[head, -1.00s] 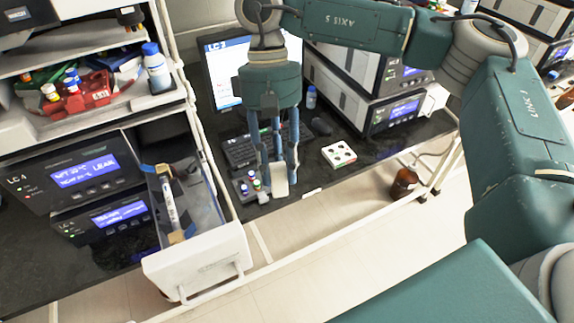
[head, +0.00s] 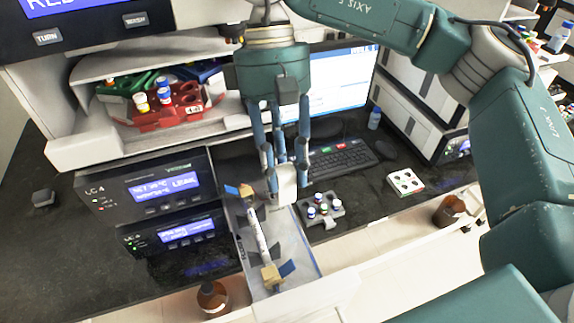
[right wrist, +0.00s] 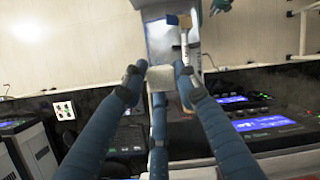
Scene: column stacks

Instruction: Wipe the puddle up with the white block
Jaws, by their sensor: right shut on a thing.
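My right gripper (head: 284,172) points down with its blue fingers shut on the white block (head: 284,184). In the right wrist view the white block (right wrist: 160,77) sits between the fingertips. In the head view the gripper and block appear over the back right part of the open drawer (head: 312,262). The drawer holds a white column (head: 257,232) between tan and blue clips. Its grey floor has darker, shiny patches, but I cannot make out the puddle's outline. Whether the block touches the floor is unclear. My left gripper is not in view.
A grey rack of capped vials (head: 322,210) stands just right of the drawer. A keyboard (head: 343,160) and white tray (head: 405,182) lie further right. The LC 4 unit (head: 160,186), left of the drawer, shows LEAK. A brown bottle (head: 213,298) stands low, left of the drawer.

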